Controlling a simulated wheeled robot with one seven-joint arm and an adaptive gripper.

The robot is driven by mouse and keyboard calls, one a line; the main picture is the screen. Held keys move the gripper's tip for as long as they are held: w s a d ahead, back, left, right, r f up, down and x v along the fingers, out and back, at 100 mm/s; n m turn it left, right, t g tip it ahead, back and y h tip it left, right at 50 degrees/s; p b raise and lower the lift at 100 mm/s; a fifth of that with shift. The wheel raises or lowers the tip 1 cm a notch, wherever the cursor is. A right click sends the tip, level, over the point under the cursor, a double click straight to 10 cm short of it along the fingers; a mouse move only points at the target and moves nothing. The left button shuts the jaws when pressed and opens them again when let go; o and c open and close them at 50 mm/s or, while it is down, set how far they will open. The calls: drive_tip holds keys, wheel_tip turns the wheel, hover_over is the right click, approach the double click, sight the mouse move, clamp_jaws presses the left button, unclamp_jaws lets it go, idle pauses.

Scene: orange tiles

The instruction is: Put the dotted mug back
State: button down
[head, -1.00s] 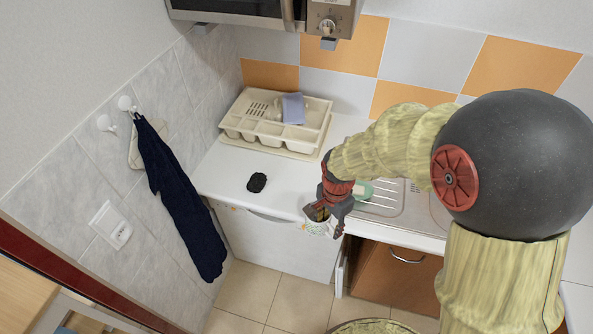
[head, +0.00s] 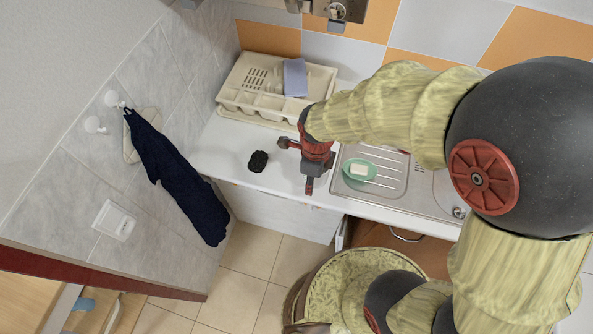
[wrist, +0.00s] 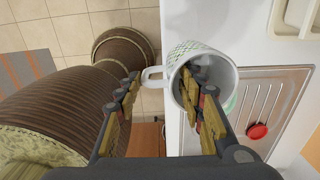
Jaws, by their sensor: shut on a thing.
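The dotted mug (wrist: 213,60), white with a greenish pattern, shows in the wrist view lying tilted with its open mouth toward my camera. Its handle points left. My gripper (wrist: 160,82) is shut on the mug: one finger is inside its mouth, the other on the handle side. In the head view my gripper (head: 306,168) is over the front part of the white counter, left of the sink. The mug is hidden there behind my gripper and wrist.
A beige dish rack (head: 240,104) with a purple sponge (head: 295,78) stands at the counter's back. A black scrubber (head: 258,161) lies left of my gripper. A green soap dish (head: 361,173) sits at the sink (head: 395,187). Counter between rack and scrubber looks clear.

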drive_tip(key=shift+w+a+f, duration=0.7)
drive_tip(key=shift+w+f, duration=0.55)
drive_tip(key=shift+f, duration=0.5)
drive_tip(key=shift+w+a+f, duration=0.65)
drive_tip(key=shift+w+f, duration=0.6)
drive_tip(key=shift+f, duration=0.5)
drive_tip(key=shift+w+a+f, duration=0.7)
drive_tip(key=shift+w+f, duration=0.55)
drive_tip(key=shift+f, duration=0.5)
drive_tip(key=shift+f, duration=0.2)
drive_tip(key=c, duration=1.2)
unclamp_jaws()
drive_tip(key=shift+o, duration=0.3)
drive_tip(key=shift+r, duration=0.1)
